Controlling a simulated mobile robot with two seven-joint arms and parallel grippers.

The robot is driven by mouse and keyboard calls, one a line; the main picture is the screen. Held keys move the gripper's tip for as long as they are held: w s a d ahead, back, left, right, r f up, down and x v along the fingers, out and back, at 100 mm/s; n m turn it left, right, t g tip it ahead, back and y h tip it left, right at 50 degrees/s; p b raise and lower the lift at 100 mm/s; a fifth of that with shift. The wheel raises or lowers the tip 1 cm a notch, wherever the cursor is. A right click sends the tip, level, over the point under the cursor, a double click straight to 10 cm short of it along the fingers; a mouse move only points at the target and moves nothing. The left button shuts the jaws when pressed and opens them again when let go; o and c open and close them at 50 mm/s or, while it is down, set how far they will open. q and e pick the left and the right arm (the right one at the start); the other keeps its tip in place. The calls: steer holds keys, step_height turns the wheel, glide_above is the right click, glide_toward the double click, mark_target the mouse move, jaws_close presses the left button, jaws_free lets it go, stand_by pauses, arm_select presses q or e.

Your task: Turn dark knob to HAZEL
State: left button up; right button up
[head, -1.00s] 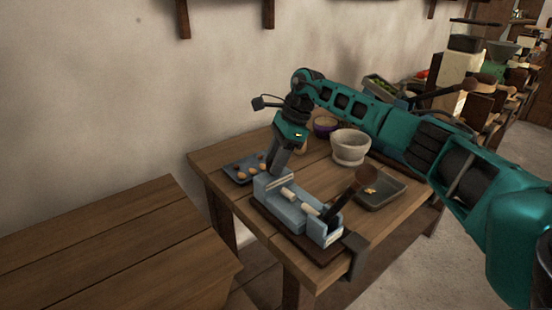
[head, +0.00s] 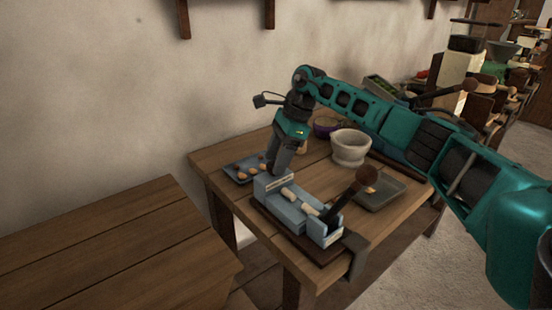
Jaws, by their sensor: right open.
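A blue-grey bench device (head: 293,209) sits on a dark base board near the front of the wooden table. It has pale label strips and pale pieces on top. A lever with a dark round knob (head: 367,176) rises from its right end. No HAZEL marking is legible at this size. My right gripper (head: 273,168) is open and points down at the far left end of the device. Its fingers hide part of that end, and I cannot tell whether they touch it or whether another knob is there. My left gripper is not in view.
A blue-grey tray with several brown round things (head: 243,170) lies left of the gripper. A stone mortar (head: 350,147) and a grey tray (head: 381,190) stand to the right. A dark clamp (head: 354,244) sits at the table's front edge. A plank bench (head: 110,245) fills the lower left.

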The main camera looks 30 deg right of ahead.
steer(key=v, duration=1.2)
steer(key=shift+r+p, duration=0.2)
steer(key=shift+p, duration=0.25)
steer(key=shift+s+a+f, duration=0.1)
